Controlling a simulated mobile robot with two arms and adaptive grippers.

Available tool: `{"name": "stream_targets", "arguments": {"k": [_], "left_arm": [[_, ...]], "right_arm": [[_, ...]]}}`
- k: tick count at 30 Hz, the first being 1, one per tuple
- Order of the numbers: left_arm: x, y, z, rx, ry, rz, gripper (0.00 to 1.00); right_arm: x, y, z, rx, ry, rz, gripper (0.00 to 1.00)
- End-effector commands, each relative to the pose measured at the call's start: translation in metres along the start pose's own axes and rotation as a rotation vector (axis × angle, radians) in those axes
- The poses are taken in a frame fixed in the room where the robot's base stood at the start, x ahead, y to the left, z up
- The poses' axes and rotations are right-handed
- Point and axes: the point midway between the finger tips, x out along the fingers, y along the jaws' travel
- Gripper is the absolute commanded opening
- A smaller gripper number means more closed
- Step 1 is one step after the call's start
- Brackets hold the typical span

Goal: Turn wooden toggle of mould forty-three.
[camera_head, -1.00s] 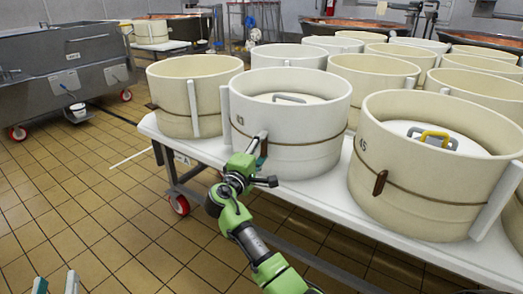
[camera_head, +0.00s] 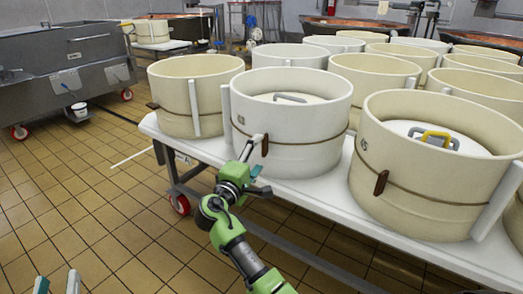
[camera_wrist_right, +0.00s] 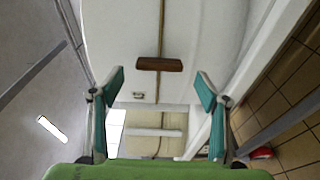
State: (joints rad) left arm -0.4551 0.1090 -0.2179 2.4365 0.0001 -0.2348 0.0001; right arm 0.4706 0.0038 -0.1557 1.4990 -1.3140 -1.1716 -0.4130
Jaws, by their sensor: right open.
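The white mould (camera_head: 310,120) stands at the front of the table, with a small number on its wall that is hard to read. Its brown wooden toggle (camera_head: 265,146) stands upright across the thin band. In the right wrist view the toggle (camera_wrist_right: 160,64) lies crosswise to the band, beyond and roughly between the fingertips. My right gripper (camera_head: 256,158) is open just in front of the toggle; its parted teal fingers (camera_wrist_right: 159,88) hold nothing. My left gripper (camera_head: 57,284) is open and empty at the bottom left, far from the moulds.
A cream mould marked 45 (camera_head: 425,190) with its own toggle (camera_head: 381,183) stands close on the right. Another cream mould (camera_head: 178,108) stands on the left. The white table edge (camera_head: 325,192) runs below them. Tiled floor (camera_head: 80,190) is open to the left.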

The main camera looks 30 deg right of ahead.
Motion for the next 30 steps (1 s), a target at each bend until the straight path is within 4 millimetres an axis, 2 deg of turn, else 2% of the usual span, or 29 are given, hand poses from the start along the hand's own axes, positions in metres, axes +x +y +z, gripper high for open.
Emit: {"name": "stream_targets", "arguments": {"k": [1,6,12,30], "left_arm": [[0.0,0.0,0.0,0.0,0.0,0.0,0.28],[0.0,0.0,0.0,0.0,0.0,0.0,0.28],[0.0,0.0,0.0,0.0,0.0,0.0,0.28],[0.0,0.0,0.0,0.001,0.0,0.0,0.28]], "right_arm": [[-0.013,-0.001,0.0,0.001,0.002,-0.002,0.69],[-0.047,-0.001,0.0,0.002,0.002,-0.003,0.69],[-0.072,0.0,0.0,0.0,0.0,-0.001,0.69],[-0.077,0.0,0.0,0.001,0.0,-0.001,0.69]]}}
